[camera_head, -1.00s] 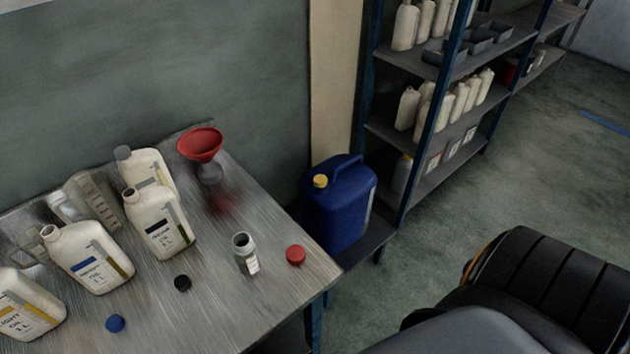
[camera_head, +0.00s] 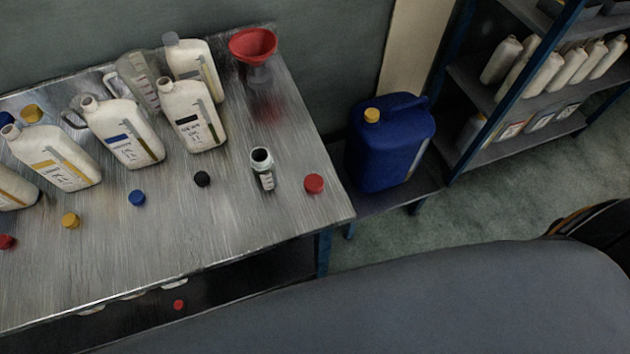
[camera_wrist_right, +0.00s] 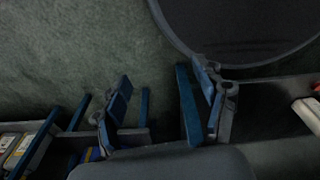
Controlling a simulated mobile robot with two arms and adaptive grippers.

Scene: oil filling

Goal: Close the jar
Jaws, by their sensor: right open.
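A small jar (camera_head: 263,172) with a pale label stands upright on the metal table (camera_head: 240,218), near its right end. Its dark mouth is open, with no lid on it. A red cap (camera_head: 314,183) lies on the table just right of the jar, apart from it. A black cap (camera_head: 202,179) lies to the jar's left. My right gripper (camera_wrist_right: 163,98) shows in the right wrist view, fingers wide apart and empty, above the floor and away from the jar. My left gripper is in neither view.
Several white oil bottles (camera_head: 125,130) stand along the table's back. A red funnel (camera_head: 253,43) is behind the jar. Blue (camera_head: 137,198) and yellow (camera_head: 71,221) caps lie further left. A blue canister (camera_head: 388,145) stands on a low stand beyond the table's right end.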

